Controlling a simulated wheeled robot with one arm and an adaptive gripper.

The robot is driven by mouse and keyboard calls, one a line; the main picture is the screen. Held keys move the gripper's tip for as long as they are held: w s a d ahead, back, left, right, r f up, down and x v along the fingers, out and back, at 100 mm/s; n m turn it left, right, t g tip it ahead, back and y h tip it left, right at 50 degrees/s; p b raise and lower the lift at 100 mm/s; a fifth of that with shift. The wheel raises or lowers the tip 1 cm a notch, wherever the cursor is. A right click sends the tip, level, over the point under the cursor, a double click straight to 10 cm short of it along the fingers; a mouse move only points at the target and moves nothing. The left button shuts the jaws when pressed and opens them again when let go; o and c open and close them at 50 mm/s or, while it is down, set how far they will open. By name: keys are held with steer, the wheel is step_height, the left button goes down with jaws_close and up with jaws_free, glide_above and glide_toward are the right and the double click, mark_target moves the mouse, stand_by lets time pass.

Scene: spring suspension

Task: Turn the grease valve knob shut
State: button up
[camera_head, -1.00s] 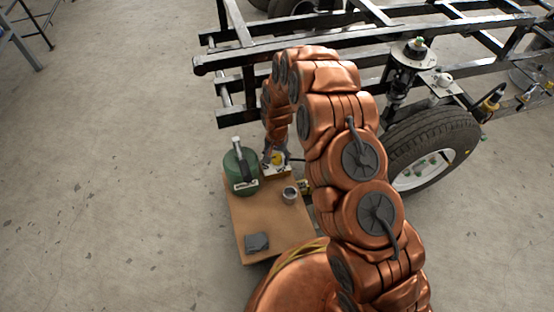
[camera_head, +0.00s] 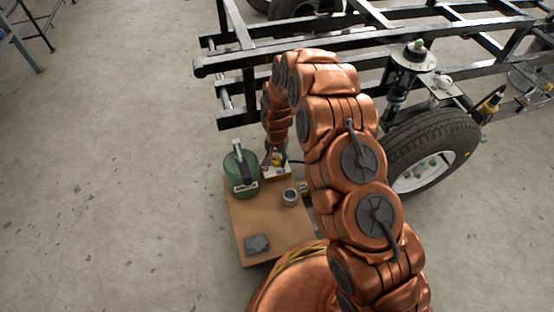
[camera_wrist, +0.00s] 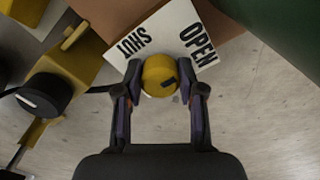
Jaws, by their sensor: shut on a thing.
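The round yellow valve knob (camera_wrist: 160,75) sits in front of a white plate (camera_wrist: 168,38) marked SHUT on the left and OPEN on the right in the wrist view. A short dark mark shows on the knob's lower right side. My gripper (camera_wrist: 160,88) has a finger on each side of the knob and is shut on it. In the head view the knob is small, at the far end of the brown table (camera_head: 272,228), below my bent arm. My fingertips are too small to make out there.
A green drum (camera_head: 238,178) stands close left of the knob. A grey cup (camera_head: 290,197) and a dark grey block (camera_head: 257,243) are on the table. The black chassis frame (camera_head: 300,53) and a wheel (camera_head: 445,140) are beyond and to the right.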

steer(key=shift+r+n+p, duration=0.1)
steer(key=shift+n+p, duration=0.2)
steer(key=n+p, duration=0.3)
steer(key=shift+r+n, duration=0.1)
steer(key=shift+n, duration=0.2)
steer(key=n+p, duration=0.2)
steer(key=n, duration=0.2)
steer(key=shift+n, duration=0.3)
steer(key=n+p, duration=0.1)
steer(key=n, duration=0.3)
steer(key=shift+d, duration=0.1)
steer(key=n, duration=0.5)
steer(key=shift+w+f, duration=0.1)
steer(key=shift+f, duration=0.1)
steer(key=o, duration=1.1)
steer(key=shift+o, duration=0.2)
